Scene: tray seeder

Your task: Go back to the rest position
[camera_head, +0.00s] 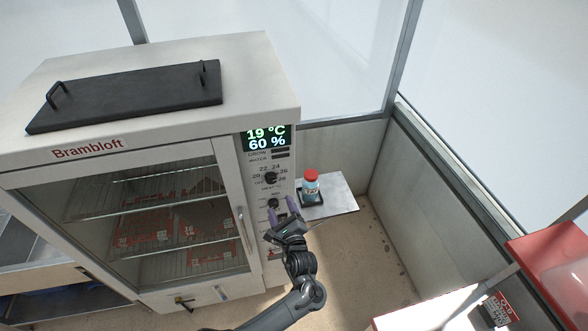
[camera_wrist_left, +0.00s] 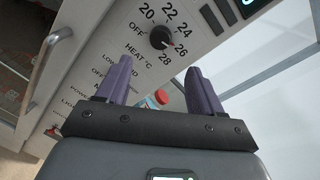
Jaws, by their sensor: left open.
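My left gripper (camera_head: 281,212) is in front of the control panel of the Brambloft cabinet (camera_head: 232,197), below its heat dial (camera_head: 270,178). Its two purple fingers are apart with nothing between them. In the left wrist view, the gripper (camera_wrist_left: 160,88) points at the panel, and the heat dial (camera_wrist_left: 160,38) shows beyond the fingers, its pointer near 26 to 28. I cannot tell whether a finger touches the panel. My right gripper shows in neither view.
A red-capped bottle (camera_head: 311,183) stands in a dark holder on a metal side shelf (camera_head: 341,194), right of the gripper. A black tray lid (camera_head: 130,95) lies on the cabinet. A red and white unit (camera_head: 555,265) is at lower right. The floor between is clear.

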